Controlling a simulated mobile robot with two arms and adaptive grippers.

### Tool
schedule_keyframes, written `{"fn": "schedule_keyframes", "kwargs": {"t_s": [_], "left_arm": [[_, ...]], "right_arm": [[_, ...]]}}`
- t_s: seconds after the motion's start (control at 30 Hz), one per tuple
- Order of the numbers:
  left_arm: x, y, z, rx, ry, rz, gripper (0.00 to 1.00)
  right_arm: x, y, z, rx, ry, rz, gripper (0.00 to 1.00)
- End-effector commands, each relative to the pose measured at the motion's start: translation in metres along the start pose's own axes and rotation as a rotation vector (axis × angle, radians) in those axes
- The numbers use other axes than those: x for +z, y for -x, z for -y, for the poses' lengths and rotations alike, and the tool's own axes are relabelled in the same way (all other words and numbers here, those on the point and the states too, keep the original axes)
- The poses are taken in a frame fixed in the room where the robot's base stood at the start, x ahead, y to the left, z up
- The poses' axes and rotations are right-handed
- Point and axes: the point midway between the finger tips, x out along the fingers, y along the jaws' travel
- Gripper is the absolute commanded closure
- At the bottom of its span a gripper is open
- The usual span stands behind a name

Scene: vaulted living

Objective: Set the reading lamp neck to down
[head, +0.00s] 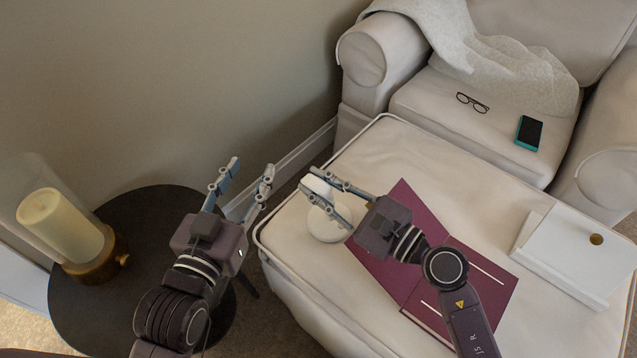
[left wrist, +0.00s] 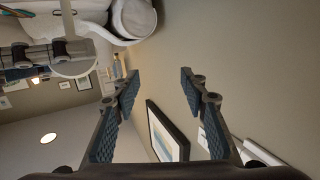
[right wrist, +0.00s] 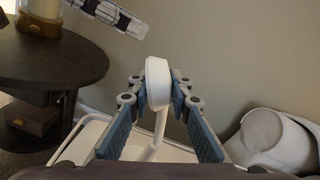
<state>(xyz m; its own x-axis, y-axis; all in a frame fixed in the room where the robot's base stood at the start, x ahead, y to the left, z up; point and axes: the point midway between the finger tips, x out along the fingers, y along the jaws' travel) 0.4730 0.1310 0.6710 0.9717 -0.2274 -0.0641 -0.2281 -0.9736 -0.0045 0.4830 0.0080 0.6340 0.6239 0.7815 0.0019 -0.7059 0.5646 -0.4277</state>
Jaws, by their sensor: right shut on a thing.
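The white reading lamp stands on the cream ottoman, its round base (head: 329,222) near the ottoman's left edge. Its rounded head (right wrist: 157,82) sits on a thin neck (right wrist: 159,125) that rises from the base in the right wrist view. My right gripper (head: 312,191) is shut on the lamp head, one finger on each side of it. In the head view the fingers hide part of the head. My left gripper (head: 251,172) is open and empty, left of the lamp above the floor by the wall. Its spread fingers also show in the left wrist view (left wrist: 158,88).
A white box (head: 575,250) is at the right. A dark round table (head: 150,215) with a candle lantern (head: 62,225) stands left. Glasses (head: 472,102) and a phone (head: 528,133) lie on the armchair.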

Motion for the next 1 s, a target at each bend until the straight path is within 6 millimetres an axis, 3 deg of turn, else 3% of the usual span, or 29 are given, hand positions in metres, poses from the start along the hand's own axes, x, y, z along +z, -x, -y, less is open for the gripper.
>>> {"fn": "schedule_keyframes", "kwargs": {"t_s": [0.67,0.87,1.0], "left_arm": [[-0.015,-0.001,-0.002,0.004,0.001,-0.072,0.60],[-0.039,-0.001,-0.005,0.011,0.002,-0.187,0.60],[-0.068,0.005,-0.009,0.019,0.006,-0.331,0.60]], "right_arm": [[-0.003,0.000,-0.008,0.008,0.023,-0.002,1.00],[-0.005,0.000,-0.013,0.010,0.066,-0.001,1.00],[-0.007,0.001,-0.020,0.011,0.128,0.000,1.00]]}}
